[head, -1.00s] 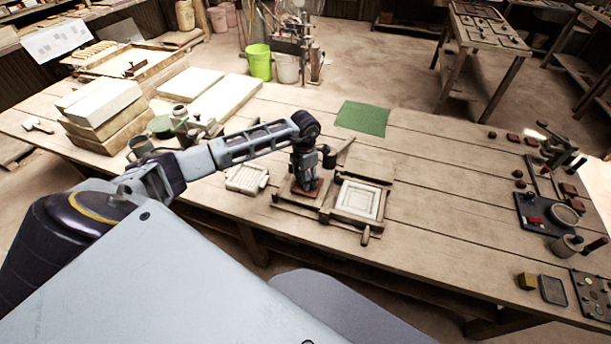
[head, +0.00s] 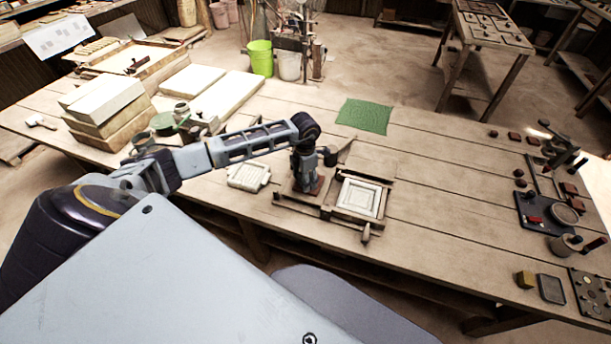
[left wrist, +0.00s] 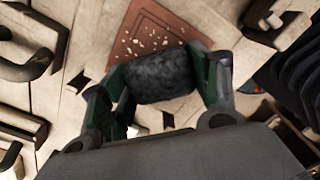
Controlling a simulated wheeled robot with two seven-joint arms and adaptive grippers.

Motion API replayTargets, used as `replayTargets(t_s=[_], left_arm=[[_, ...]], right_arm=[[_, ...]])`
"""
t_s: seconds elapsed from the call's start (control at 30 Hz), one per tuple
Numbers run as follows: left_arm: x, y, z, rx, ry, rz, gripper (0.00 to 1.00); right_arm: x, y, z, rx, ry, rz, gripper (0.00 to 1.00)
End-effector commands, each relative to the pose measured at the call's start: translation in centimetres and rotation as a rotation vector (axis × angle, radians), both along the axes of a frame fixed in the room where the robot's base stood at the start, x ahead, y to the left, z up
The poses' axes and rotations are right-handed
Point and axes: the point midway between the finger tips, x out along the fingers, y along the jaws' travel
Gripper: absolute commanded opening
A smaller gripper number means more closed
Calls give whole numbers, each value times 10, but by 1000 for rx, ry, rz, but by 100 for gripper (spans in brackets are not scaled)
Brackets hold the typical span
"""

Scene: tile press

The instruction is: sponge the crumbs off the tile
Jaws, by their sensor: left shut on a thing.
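My left gripper (left wrist: 158,92) is shut on a dark grey sponge (left wrist: 160,76), which spans between its two fingers in the left wrist view. Just beyond the sponge lies the reddish-brown tile (left wrist: 122,50), with pale crumbs scattered on its upper part. The sponge hides part of the tile, and I cannot tell whether it touches it. In the head view my left gripper (head: 306,184) points down over the tile (head: 319,187), of which only a reddish edge shows. My right gripper is not in view.
A framed white mould (head: 361,199) stands right of the tile, and a pale ridged block (head: 248,176) lies left. A green cloth (head: 364,116) lies behind on the wooden table (head: 440,200). Pale slabs (head: 108,105) are stacked at the left. The table's middle right is clear.

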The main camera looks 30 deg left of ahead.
Motion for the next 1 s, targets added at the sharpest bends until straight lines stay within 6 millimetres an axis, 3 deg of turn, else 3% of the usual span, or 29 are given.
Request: replayTargets(t_s=[0.63, 1.0], left_arm=[[0, -5, 0, 0, -1, 1, 43], [2, -12, -1, 0, -1, 1, 43]], right_arm=[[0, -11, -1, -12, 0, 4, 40], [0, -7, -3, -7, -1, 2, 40]])
